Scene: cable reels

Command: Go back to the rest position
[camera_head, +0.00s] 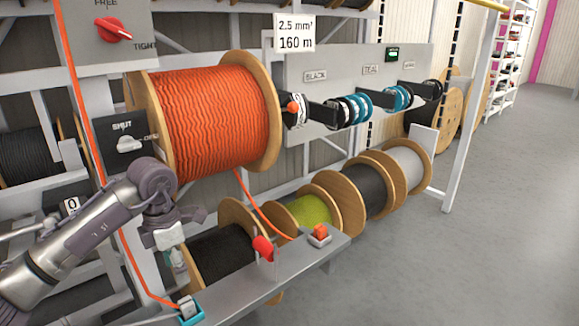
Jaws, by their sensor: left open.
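My left arm comes in from the left, and its gripper (176,262) hangs pointing down in front of the lower rack. The gripper is open, and I see nothing held in it. It is above and behind the grey shelf (255,285) in the picture, left of the red cable guide (263,248). The large orange cable reel (215,120) is up and to the right of it. My right gripper is not in view.
An orange cable (130,260) runs down close to my left arm to a teal-edged fitting (190,310). A switch panel (128,142) stands just above my wrist. Lower reels, such as the black one (222,250), are close by. The floor (450,260) at right is clear.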

